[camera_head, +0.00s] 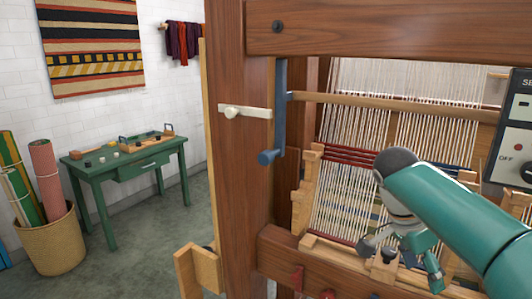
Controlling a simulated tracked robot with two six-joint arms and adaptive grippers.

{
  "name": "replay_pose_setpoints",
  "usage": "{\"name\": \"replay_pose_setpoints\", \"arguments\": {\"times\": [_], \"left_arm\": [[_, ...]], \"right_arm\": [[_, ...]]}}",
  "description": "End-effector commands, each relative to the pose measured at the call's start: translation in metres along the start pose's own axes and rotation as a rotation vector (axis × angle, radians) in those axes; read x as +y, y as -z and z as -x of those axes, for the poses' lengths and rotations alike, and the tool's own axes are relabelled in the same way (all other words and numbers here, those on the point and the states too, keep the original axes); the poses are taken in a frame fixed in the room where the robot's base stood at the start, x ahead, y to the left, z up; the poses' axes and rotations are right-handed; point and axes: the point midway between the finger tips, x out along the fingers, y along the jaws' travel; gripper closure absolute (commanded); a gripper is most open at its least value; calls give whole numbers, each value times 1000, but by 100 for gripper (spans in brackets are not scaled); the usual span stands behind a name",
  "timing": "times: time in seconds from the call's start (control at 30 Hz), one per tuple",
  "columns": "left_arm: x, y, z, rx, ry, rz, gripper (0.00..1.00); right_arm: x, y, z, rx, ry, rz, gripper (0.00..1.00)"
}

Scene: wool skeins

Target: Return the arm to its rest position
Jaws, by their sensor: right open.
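My right arm (465,222) is teal and comes in from the right edge, in front of the wooden loom (240,160). Its grey rounded joint (396,163) is at the upper end, and the wrist bends down from there. My right gripper (403,262) points downward over the lower front of the loom, with its fingers apart. I see nothing held between them. I cannot tell whether a finger touches the loom's wooden parts behind it. My left arm and left gripper are not in view.
White warp threads (345,205) stretch behind my arm. A blue handle (270,157) sticks out from the loom frame. A control box (515,130) is at the right edge.

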Motion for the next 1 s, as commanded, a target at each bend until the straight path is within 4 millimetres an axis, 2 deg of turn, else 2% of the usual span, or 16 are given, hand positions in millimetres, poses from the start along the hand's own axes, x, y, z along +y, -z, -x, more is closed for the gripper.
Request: {"name": "replay_pose_setpoints", "arguments": {"times": [0.27,0.37,0.47,0.57,0.6,0.67,0.7,0.8,0.9,1.0], "left_arm": [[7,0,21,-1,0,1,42],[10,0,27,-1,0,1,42],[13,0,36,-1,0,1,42],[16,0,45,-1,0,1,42],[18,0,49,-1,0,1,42],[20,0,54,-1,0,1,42],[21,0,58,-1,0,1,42],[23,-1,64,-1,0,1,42],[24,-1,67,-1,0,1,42],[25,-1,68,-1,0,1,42]], "right_arm": [[4,-31,-77,-55,-219,125,35],[6,-52,-113,-108,-265,204,35],[15,-83,-156,-194,-303,316,35],[35,-129,-205,-333,-312,461,35],[47,-151,-223,-400,-304,519,35],[68,-186,-247,-505,-276,603,35],[83,-210,-260,-576,-247,652,35],[119,-265,-281,-730,-142,750,35],[150,-309,-289,-827,-6,820,35],[169,-340,-292,-851,149,880,35]]}}
